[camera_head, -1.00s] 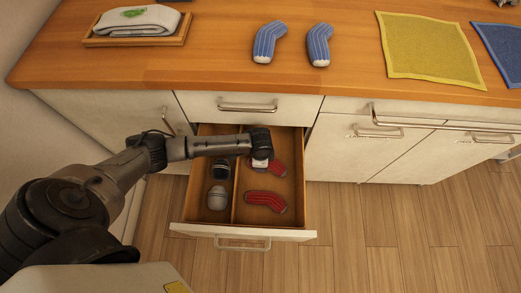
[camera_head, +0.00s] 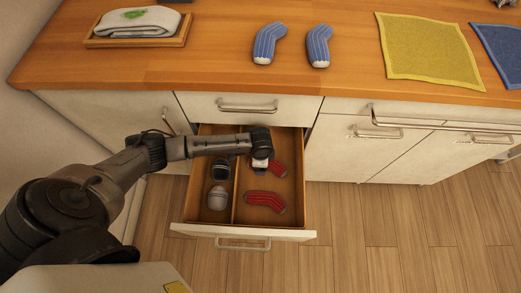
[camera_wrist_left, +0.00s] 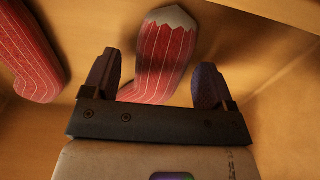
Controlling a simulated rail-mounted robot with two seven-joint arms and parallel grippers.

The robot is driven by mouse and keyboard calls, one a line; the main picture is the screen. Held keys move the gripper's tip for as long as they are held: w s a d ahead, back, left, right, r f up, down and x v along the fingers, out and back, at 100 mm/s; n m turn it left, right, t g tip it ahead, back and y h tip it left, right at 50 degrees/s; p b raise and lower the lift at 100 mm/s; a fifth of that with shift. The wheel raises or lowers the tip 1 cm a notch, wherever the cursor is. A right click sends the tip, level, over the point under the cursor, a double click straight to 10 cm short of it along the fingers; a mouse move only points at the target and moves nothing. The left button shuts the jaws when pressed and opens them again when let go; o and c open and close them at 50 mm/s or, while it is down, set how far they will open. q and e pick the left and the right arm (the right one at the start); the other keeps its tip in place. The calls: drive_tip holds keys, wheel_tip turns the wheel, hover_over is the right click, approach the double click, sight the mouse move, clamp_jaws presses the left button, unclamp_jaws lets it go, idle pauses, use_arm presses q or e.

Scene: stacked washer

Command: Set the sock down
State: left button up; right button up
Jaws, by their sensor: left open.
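A red sock with pale stripes (camera_head: 279,169) lies in the right compartment of the open drawer (camera_head: 298,185), partly hidden by my left gripper (camera_head: 261,167). In the left wrist view this sock (camera_wrist_left: 164,50) lies on the drawer floor, its pale end pointing away. My left gripper (camera_wrist_left: 157,80) is open, with one finger on each side of the sock and gaps between. A second red striped sock (camera_head: 265,201) lies nearer the drawer front; a red sock also shows at the left of the wrist view (camera_wrist_left: 28,55). My right gripper is not in view.
A divider (camera_head: 236,190) separates the left compartment, which holds grey rolled items (camera_head: 218,198). On the counter (camera_head: 190,68) lie two blue socks (camera_head: 268,43), a yellow cloth (camera_head: 428,47), a blue cloth (camera_head: 503,45) and a tray with a folded towel (camera_head: 137,22).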

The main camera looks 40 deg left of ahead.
use_arm(q)
wheel_tip(320, 180, up, 6)
drive_tip(key=shift+r+p, duration=0.1)
drive_tip(key=shift+p, duration=1.15)
drive_tip(key=shift+r, duration=0.35)
